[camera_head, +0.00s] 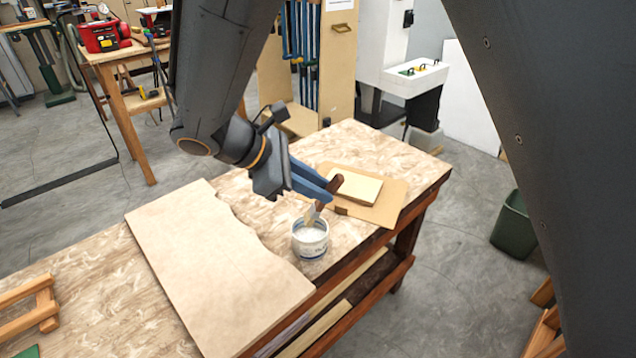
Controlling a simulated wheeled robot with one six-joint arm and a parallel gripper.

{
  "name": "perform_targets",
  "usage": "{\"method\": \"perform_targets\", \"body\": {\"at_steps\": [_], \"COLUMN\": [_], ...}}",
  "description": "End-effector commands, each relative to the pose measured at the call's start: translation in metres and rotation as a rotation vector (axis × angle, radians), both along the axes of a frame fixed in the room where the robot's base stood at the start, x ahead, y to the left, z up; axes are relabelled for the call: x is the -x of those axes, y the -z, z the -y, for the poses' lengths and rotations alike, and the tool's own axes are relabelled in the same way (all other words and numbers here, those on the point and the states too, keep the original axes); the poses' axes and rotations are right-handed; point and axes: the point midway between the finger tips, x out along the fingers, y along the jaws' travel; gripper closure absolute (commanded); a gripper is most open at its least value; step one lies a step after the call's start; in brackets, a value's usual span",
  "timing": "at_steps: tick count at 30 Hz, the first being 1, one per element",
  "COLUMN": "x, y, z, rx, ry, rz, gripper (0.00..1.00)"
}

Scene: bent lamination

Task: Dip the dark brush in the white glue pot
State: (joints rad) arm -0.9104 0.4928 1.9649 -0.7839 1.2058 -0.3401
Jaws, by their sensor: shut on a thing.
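My gripper (318,184) has blue fingers and is shut on the dark brush (319,207), holding it by its brown handle. The brush is tilted, with its pale bristle end pointing down and to the left. The white glue pot (310,241) stands upright on the workbench, just below the brush. The bristle end shows at the pot's back rim; I cannot tell whether it touches the white glue inside. Part of the handle is hidden by the gripper fingers.
A large pale board (215,270) with a wavy edge lies left of the pot on the workbench (110,310). A small wooden panel on cardboard (389,206) lies behind the pot to the right. Wooden clamp-like pieces (30,305) lie at the far left. A green bin (513,225) stands on the floor.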

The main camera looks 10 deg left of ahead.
Motion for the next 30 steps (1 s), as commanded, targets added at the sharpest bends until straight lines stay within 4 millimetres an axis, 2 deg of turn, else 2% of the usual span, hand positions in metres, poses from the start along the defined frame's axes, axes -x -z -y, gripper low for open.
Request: {"method": "perform_targets", "body": {"at_steps": [1,21,30], "x": [-0.001,0.0,0.0], "y": [0.008,0.065,0.078], "z": [0.0,0.0,0.0], "rx": [0.0,-0.001,0.001], "ry": [-0.001,-0.001,0.0], "rz": [-0.001,-0.001,0.0], "gripper": [1.0,1.0,1.0]}}
